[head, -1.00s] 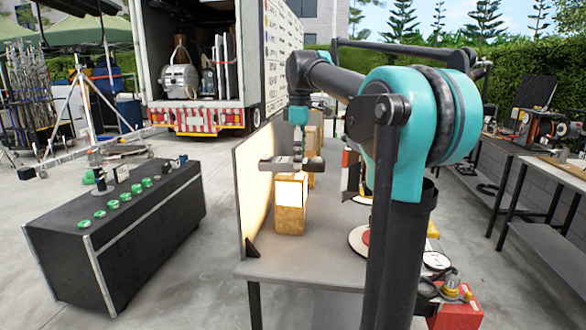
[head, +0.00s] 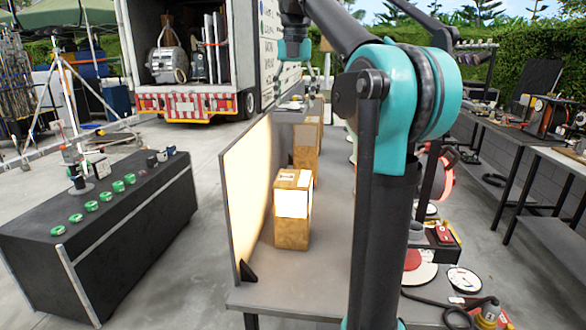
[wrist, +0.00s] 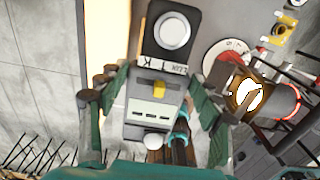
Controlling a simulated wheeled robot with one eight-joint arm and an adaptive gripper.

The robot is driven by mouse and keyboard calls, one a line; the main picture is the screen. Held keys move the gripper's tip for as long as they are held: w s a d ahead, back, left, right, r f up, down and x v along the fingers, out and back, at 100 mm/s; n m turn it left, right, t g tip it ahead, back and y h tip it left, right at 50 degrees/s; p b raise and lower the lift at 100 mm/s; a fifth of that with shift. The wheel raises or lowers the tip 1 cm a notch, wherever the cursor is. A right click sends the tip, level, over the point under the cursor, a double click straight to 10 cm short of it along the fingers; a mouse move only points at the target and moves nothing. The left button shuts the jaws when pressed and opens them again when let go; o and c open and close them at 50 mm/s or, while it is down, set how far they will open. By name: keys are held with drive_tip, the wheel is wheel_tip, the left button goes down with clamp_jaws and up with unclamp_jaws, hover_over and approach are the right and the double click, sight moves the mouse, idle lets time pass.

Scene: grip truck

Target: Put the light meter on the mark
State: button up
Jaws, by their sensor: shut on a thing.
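A glowing upright panel (head: 247,190) runs along the table's left side. A tan box (head: 292,230) with a white face stands beside it, with another box (head: 305,143) behind. A black case (head: 110,235) with green knobs stands left. The table (head: 335,270) is bare in front.

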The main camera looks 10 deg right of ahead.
wheel_tip(320, 180, down, 19)
drive_tip(key=shift+r, duration=0.15)
idle(0.4)
drive_tip(key=o, duration=1.4)
drive_tip(key=shift+o, duration=0.2)
wheel_tip(320, 180, up, 12)
